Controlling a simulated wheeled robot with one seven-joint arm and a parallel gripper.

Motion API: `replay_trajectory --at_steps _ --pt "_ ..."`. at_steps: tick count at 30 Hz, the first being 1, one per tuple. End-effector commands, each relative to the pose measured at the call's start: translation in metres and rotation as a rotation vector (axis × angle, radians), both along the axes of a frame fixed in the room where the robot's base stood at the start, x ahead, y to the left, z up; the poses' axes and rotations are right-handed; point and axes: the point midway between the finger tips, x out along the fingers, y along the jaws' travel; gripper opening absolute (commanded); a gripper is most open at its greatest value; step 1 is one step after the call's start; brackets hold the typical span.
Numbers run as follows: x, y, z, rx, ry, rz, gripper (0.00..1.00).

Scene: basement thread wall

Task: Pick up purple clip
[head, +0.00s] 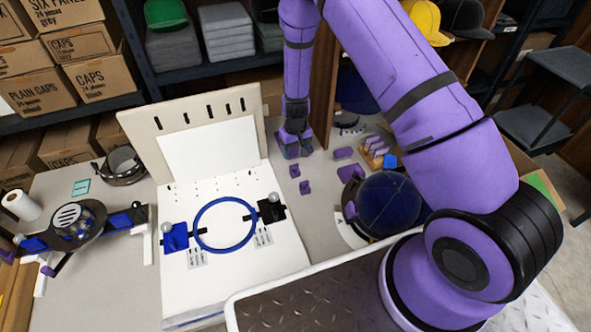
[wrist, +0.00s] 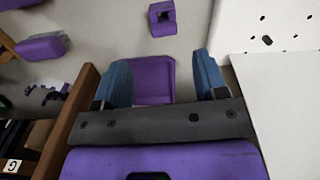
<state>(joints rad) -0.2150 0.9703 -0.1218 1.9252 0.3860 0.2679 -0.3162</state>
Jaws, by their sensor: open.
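My gripper (head: 294,148) is low over the table, just right of the white board. Its two blue fingers (wrist: 163,78) are apart in the wrist view. A purple clip (wrist: 153,82) shows in the space between them, near the left finger; I cannot tell whether they touch. In the head view that clip is mostly hidden by my gripper. Another purple clip (head: 343,153) lies to the right, also in the wrist view (wrist: 42,46).
The white board (head: 220,283) with a blue hoop (head: 196,238) stands close left of my gripper. A wooden post (head: 325,75) rises close on the right. A dark blue cap (head: 388,205) and a wooden block of clips (head: 375,152) are further right.

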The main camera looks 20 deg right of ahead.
Motion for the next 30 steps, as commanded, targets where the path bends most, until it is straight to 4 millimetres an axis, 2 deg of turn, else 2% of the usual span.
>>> replay_trajectory --at_steps 3,13,21,30 --pt "-0.001 0.0 -0.019 0.0 0.003 0.0 0.66" --pt "-0.001 0.002 -0.045 0.001 0.001 0.0 0.66" --pt "-0.003 0.005 -0.081 0.0 0.002 0.0 0.66" --pt "-0.003 0.005 -0.089 0.0 0.0 0.0 0.66"
